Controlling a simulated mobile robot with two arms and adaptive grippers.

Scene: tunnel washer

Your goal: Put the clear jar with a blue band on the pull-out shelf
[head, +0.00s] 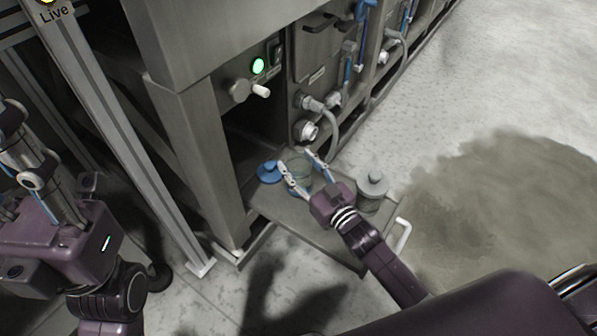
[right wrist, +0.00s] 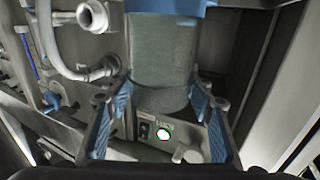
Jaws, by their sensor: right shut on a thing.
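The clear jar with a blue band (head: 299,168) is upright between the fingers of my right gripper (head: 304,172), over the pull-out shelf (head: 325,243). Its blue part shows low on the jar, partly hidden by a finger. I cannot tell whether its base touches the shelf. In the right wrist view the jar (right wrist: 160,55) stands between the two blue-padded fingers of the right gripper (right wrist: 160,100), with its blue part at the top edge of the picture. My left gripper (head: 60,225) is at the far left, away from the shelf; its fingertips are unclear.
A blue-lidded container (head: 268,172) stands left of the held jar. A clear jar with a grey lid (head: 372,190) stands to the right. The shelf's front has a white handle (head: 402,236). A steel post (head: 195,165) rises at the shelf's left. The shelf's front part is bare.

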